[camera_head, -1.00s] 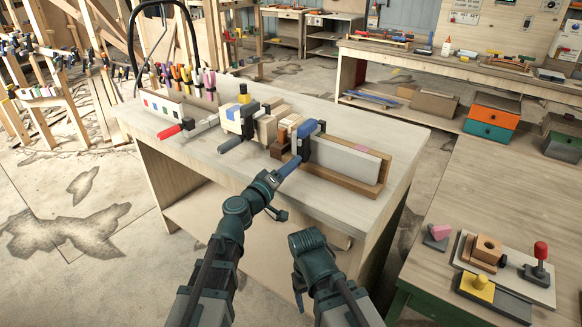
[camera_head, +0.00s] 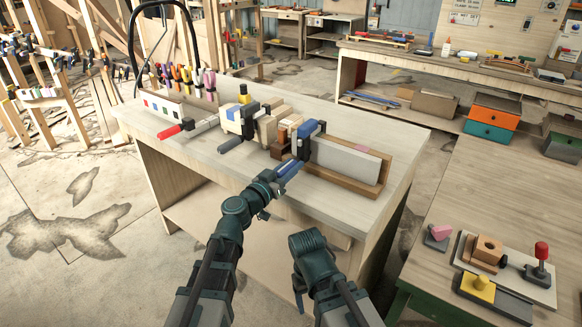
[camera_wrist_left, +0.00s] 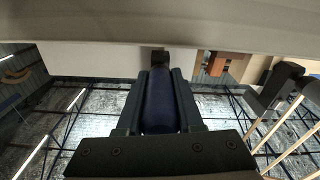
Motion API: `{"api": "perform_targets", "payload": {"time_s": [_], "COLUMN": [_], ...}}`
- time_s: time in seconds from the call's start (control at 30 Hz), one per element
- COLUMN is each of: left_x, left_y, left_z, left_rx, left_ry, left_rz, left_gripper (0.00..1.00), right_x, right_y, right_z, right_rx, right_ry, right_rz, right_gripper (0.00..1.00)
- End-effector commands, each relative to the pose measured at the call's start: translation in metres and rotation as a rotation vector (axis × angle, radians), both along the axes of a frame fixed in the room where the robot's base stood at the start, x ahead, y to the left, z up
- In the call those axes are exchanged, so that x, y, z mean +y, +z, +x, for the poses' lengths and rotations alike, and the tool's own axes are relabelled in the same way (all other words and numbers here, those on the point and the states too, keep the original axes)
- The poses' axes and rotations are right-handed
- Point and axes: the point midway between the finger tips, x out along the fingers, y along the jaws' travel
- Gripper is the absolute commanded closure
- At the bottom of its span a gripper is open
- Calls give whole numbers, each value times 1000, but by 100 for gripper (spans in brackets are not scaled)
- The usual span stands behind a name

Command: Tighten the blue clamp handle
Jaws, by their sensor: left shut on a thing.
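The blue clamp (camera_head: 308,128) sits at the near end of the long board on the bench, with a dark body and a blue bar. Its blue handle (camera_head: 292,167) points out over the bench's front edge. My left gripper (camera_head: 284,176) is shut on this handle. In the left wrist view the dark blue handle (camera_wrist_left: 160,103) lies lengthwise between the two fingers, which touch or nearly touch its sides. My right arm is bent low in front of the bench, and its gripper does not show.
The workbench (camera_head: 215,145) also holds red-handled (camera_head: 170,131) and grey-handled (camera_head: 231,145) clamps, wooden blocks and a tool rack (camera_head: 180,108). A wooden tray with a grey board (camera_head: 345,158) stands right of the blue clamp. A side table (camera_head: 480,190) is at right.

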Motion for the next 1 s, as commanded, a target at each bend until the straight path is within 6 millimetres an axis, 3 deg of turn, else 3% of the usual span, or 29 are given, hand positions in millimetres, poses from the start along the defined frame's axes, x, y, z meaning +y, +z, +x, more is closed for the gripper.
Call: {"api": "perform_targets", "payload": {"time_s": [0.4, 0.9, 0.93, 1.0], "left_x": [0, 0, 0, 0], "left_y": [-1, -1, -1, -1], "left_z": [0, 0, 0, 0], "left_rx": [-88, -98, -97, -97], "left_ry": [2, 2, 2, 2], "left_rz": [123, 136, 135, 135], "left_gripper": [100, 100, 63, 50], "right_x": [0, 0, 0, 0], "right_y": [0, 0, 0, 0], "right_z": [0, 0, 0, 0], "right_rx": [0, 0, 0, 0], "right_ry": [0, 0, 0, 0], "right_rz": [0, 0, 0, 0], "right_gripper": [30, 30, 30, 30]}}
